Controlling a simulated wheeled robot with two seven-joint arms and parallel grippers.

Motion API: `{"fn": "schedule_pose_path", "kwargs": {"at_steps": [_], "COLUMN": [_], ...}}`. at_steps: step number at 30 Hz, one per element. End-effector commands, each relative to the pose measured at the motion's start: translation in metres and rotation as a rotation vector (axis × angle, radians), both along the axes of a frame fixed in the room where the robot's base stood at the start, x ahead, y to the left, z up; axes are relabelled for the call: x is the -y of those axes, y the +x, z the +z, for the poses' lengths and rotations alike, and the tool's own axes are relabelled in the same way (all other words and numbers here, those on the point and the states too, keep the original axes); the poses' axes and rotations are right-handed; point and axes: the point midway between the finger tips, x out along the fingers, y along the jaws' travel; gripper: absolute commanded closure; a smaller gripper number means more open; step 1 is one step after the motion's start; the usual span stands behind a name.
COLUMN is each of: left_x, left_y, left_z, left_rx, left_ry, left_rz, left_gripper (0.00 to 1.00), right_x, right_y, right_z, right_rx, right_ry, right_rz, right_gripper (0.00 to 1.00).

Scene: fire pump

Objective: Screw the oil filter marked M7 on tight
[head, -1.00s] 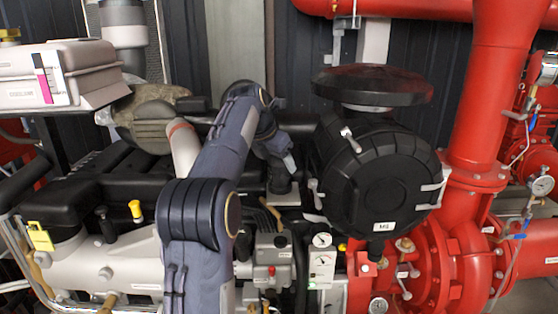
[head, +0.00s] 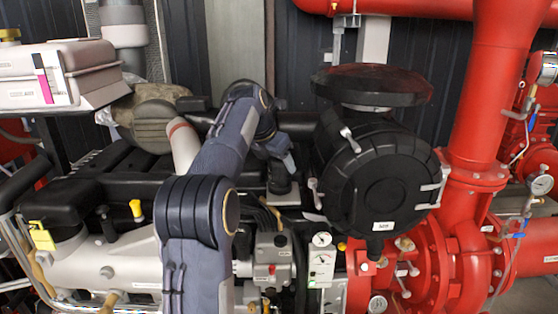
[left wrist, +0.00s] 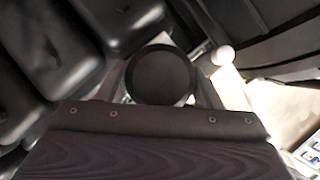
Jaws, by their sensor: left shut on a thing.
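A short black cylinder (head: 281,181), which looks like the oil filter, stands upright on a pale mount behind the engine block. No M7 mark can be read on it. Its round black top (left wrist: 160,75) shows in the left wrist view. My left gripper (head: 283,163) is at the top of this cylinder and shut on it; the fingertips are mostly hidden by my own wrist and forearm. My right gripper is not in view.
A large black drum (head: 375,180) with a small white label stands close on the right. A gauge panel (head: 321,262) and a grey box (head: 270,262) are in front. Red pipework (head: 478,170) fills the right side. Black engine covers (head: 90,195) lie left.

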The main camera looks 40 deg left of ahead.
Motion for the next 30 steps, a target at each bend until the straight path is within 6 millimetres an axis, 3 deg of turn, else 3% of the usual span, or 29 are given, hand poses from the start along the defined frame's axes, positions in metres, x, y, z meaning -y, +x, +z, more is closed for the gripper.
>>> {"fn": "schedule_pose_path", "kwargs": {"at_steps": [20,21,30], "left_x": [0.0000,0.0000,0.0000], "left_y": [0.0000,0.0000,0.0001], "left_z": [0.0007,0.0004,0.0004], "left_rx": [0.002,0.003,0.003], "left_ry": [0.001,0.001,0.001], "left_rz": [0.000,0.000,0.000], "left_gripper": [0.77,0.46,0.84], "right_x": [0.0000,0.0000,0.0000], "right_y": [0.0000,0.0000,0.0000], "right_z": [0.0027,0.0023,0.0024], "right_rx": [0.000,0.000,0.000], "right_ry": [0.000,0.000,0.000], "right_rz": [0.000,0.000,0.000], "right_gripper": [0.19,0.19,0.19]}}
